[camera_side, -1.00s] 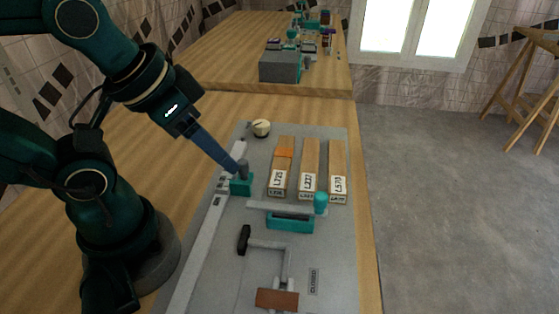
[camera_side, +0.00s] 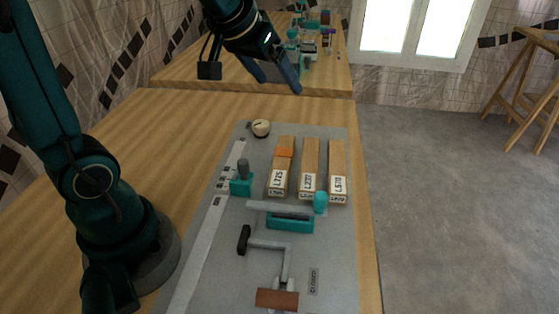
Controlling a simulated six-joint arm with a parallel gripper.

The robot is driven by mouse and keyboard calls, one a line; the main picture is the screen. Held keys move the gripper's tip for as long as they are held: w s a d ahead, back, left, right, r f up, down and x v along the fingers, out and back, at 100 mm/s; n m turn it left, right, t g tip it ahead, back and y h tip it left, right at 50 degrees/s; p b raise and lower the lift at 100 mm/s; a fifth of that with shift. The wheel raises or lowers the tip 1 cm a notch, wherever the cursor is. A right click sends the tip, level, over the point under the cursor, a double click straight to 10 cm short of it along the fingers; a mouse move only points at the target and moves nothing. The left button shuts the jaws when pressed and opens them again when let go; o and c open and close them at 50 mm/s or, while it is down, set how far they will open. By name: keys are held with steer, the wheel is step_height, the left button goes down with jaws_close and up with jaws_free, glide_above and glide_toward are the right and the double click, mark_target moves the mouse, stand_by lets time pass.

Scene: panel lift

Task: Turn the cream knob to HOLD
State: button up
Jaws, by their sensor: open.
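The cream knob (camera_side: 261,128) sits at the far left corner of the grey panel (camera_side: 335,228). It is small and round with a dark mark on its top. I cannot read a HOLD label near it at this size. My gripper (camera_side: 296,88) is open and raised well above and beyond the panel's far edge, apart from the knob. Nothing shows between its fingers.
On the panel stand a teal slider with a grey handle (camera_side: 242,174), several labelled wooden blocks (camera_side: 309,168), a teal-knobbed bar (camera_side: 290,222), and a black-handled crank (camera_side: 244,239). A second wooden table (camera_side: 200,62) with objects stands behind.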

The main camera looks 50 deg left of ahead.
steer(key=w+a+f+n+g, duration=0.1)
steer(key=w+a+f+n, duration=0.1)
steer(key=w+a+f, duration=0.5)
steer(key=n+g, duration=0.1)
steer(key=g, duration=0.1)
glide_above(260, 124)
steer(key=s+d, duration=0.1)
steer(key=s, duration=0.1)
steer(key=shift+y, duration=0.3)
steer(key=f, duration=0.6)
steer(key=shift+w+f, duration=0.2)
steer(key=shift+f, duration=0.1)
steer(key=shift+x, duration=2.3)
jaws_close()
